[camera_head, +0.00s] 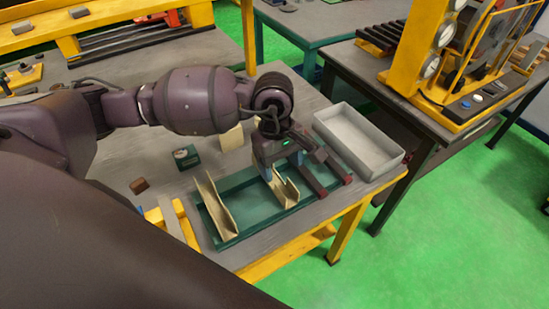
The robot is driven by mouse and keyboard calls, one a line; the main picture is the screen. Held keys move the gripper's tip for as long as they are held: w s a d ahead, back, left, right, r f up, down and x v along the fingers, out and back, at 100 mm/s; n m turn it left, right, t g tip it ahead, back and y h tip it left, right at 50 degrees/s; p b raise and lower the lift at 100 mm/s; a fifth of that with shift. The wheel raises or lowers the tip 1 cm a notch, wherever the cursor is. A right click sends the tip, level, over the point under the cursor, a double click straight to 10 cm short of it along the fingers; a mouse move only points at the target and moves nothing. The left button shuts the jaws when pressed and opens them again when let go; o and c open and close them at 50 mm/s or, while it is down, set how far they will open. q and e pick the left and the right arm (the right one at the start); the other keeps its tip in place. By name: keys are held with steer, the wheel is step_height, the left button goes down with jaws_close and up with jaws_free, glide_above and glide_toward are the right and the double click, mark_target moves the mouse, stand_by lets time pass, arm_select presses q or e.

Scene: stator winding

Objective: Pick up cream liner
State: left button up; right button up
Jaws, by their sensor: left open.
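A cream liner (215,207), a folded channel shape, lies on the left part of a green tray (228,242). A second cream liner (284,190) stands on the tray's right part, and my left gripper partly hides it. Another cream piece (232,138) shows behind the tray, just below my left forearm. My left gripper (335,187) is open, with its two dark, red-tipped fingers apart over the tray's right end, just right of the second liner. I cannot tell whether it touches that liner. No liner shows between the fingertips. My right gripper is not in view.
A pale grey open bin (342,122) stands on the table right of the tray. A small green block with a dial (186,157) and a brown block (139,185) lie left of the tray. A yellow machine (430,60) stands on another table at the right.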

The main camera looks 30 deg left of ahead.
arm_select(q)
steer(key=w+a+r+y, duration=0.1)
steer(key=w+a+y, duration=0.1)
steer(key=a, duration=0.1)
glide_toward(274, 176)
steer(key=s, duration=0.1)
steer(key=s+f, duration=0.1)
steer(key=shift+s+d+f+t, duration=0.3)
steer(key=shift+d+t, duration=0.05)
steer(key=shift+t, duration=0.05)
step_height(274, 176, down, 5)
steer(key=shift+w+a+r+p, duration=0.1)
steer(key=shift+w+p, duration=0.05)
steer(key=shift+p, duration=0.6)
steer(key=shift+f, duration=0.75)
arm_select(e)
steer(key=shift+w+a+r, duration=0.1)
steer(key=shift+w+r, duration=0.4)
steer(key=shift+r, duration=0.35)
arm_select(q)
steer(key=c, duration=0.7)
steer(key=shift+c, duration=0.6)
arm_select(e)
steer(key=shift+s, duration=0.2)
